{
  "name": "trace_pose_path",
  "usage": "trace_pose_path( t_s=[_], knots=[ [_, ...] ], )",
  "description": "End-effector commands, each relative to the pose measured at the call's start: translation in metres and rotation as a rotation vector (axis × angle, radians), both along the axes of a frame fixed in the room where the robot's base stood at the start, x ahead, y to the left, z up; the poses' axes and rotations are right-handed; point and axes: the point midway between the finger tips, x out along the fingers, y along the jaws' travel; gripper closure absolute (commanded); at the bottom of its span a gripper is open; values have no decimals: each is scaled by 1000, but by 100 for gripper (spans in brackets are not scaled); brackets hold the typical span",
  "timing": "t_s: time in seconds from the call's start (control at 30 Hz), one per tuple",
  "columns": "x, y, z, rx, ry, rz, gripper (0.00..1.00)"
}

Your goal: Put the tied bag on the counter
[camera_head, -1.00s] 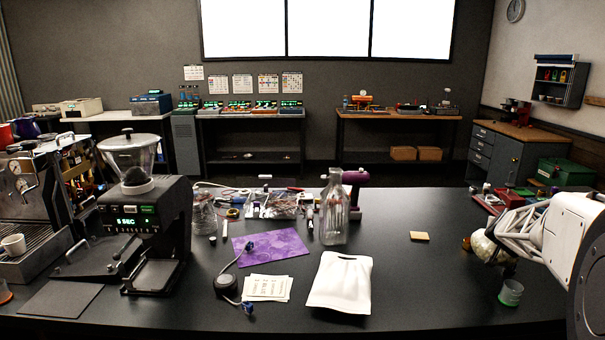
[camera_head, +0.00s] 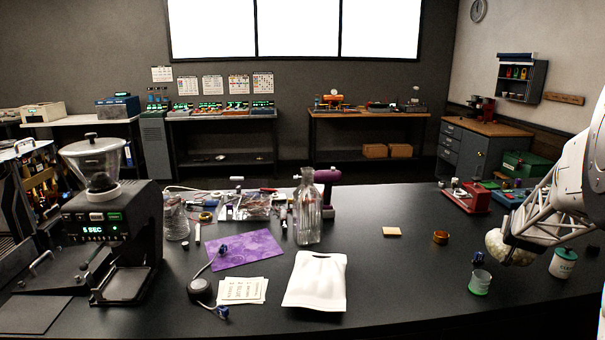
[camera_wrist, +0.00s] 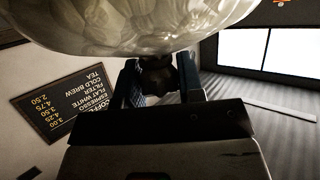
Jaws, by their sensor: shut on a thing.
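The tied bag is a round, pale cream, translucent bundle (camera_head: 510,250) over the right part of the dark counter (camera_head: 400,270). It hangs at the end of my white arm in the head view. In the wrist view the bag (camera_wrist: 140,22) fills the top of the picture. Its dark knotted neck (camera_wrist: 157,78) sits between the blue-grey fingers of my gripper (camera_wrist: 160,85), which is shut on it. In the head view the fingers are too small to make out. I cannot tell whether the bag touches the counter.
The counter between pouch and cup is clear.

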Motion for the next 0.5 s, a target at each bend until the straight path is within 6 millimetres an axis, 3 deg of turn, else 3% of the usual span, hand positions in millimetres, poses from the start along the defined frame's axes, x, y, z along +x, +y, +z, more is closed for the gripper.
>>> trace_pose_path(
  t_s=[0.2,0.5],
  knots=[
    [-20,-24,1,-1,1,-14,100],
    [-25,-30,1,-1,0,-17,100]
  ],
)
